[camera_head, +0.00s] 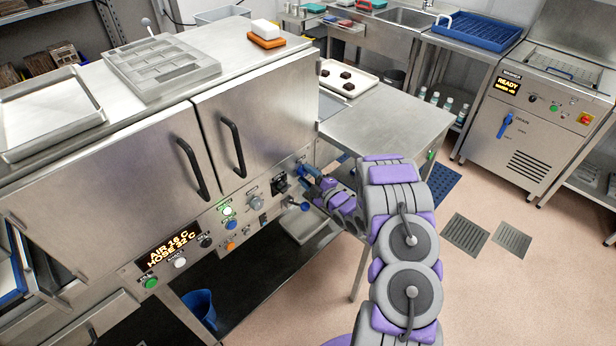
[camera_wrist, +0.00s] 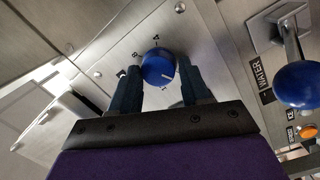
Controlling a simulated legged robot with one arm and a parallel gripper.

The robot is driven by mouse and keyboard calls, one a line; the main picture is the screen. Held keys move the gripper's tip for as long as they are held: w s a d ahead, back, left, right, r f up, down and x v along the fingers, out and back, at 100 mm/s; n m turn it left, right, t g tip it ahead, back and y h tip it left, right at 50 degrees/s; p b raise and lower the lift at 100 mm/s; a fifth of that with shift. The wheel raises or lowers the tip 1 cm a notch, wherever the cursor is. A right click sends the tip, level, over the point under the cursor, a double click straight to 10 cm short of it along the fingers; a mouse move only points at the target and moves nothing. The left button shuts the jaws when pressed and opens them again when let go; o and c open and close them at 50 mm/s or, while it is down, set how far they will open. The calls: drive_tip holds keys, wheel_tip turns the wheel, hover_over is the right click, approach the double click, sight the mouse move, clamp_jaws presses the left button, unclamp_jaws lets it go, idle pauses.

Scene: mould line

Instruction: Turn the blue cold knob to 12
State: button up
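The blue cold knob (camera_wrist: 158,67) sits on the steel panel in the wrist view, with a white pointer line toward its lower right. Small dial marks stand around it, too small to read surely. My gripper (camera_wrist: 159,78) has one dark finger on each side of the knob, and both fingers appear to press its sides. In the head view my gripper (camera_head: 312,176) reaches the right end of the cabinet's front panel. The knob is mostly hidden there.
A blue ball-ended lever (camera_wrist: 296,84) by a WATER label stands right of the knob. A display (camera_head: 169,249) reads AIR 16 C, HOSE 32 C. Several buttons line the panel. A steel table (camera_head: 385,125) stands behind my arm; a blue bucket (camera_head: 200,308) is below.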

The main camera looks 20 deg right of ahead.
drive_tip(key=c, duration=0.6)
drive_tip(key=shift+c, duration=0.2)
drive_tip(key=m+p, duration=0.1)
drive_tip(key=m, duration=0.1)
drive_tip(key=m+p, duration=0.2)
drive_tip(key=m, duration=0.1)
drive_tip(key=shift+r+m+g+p, duration=0.25)
drive_tip(key=shift+m+g+p, duration=0.05)
drive_tip(key=shift+g+p, duration=0.1)
drive_tip(key=m+p, duration=0.1)
drive_tip(key=m, duration=0.1)
drive_tip(key=m+p, duration=0.2)
drive_tip(key=m, duration=0.1)
drive_tip(key=shift+d+g+y, duration=0.15)
drive_tip(key=shift+g+y, duration=0.15)
drive_tip(key=shift+m+p, duration=0.3)
drive_tip(key=shift+m, duration=0.1)
drive_tip(key=o, duration=1.1)
drive_tip(key=shift+d, duration=0.1)
drive_tip(key=shift+c, duration=0.2)
